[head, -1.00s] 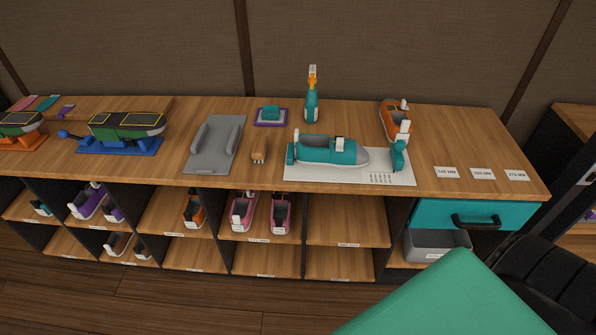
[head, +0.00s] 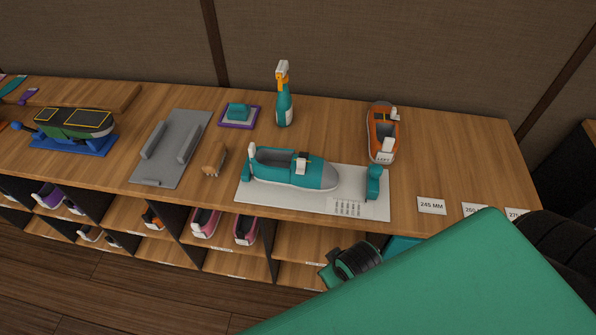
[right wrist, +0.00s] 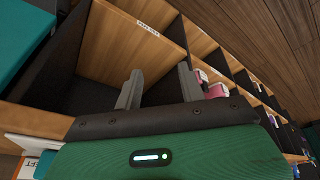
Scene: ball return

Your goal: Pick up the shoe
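A teal shoe with a grey toe (head: 285,168) lies on a white measuring board (head: 255,196) on the wooden counter. A second shoe, orange with white parts (head: 382,135), stands behind it to the right. Pink shoes (head: 206,221) sit in the shelf below and also show at the right in the right wrist view (right wrist: 217,90). My right gripper (right wrist: 158,82) is open and empty, its two fingers apart, in front of the shelf compartments below the counter. In the head view its fingers are hidden. My left gripper is not in view.
A teal stop (head: 374,184) stands at the board's right end. A spray bottle (head: 284,97), a brush (head: 214,158), a grey tray (head: 170,150) and size cards (head: 431,205) are on the counter (head: 455,140). Free counter lies right of the orange shoe.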

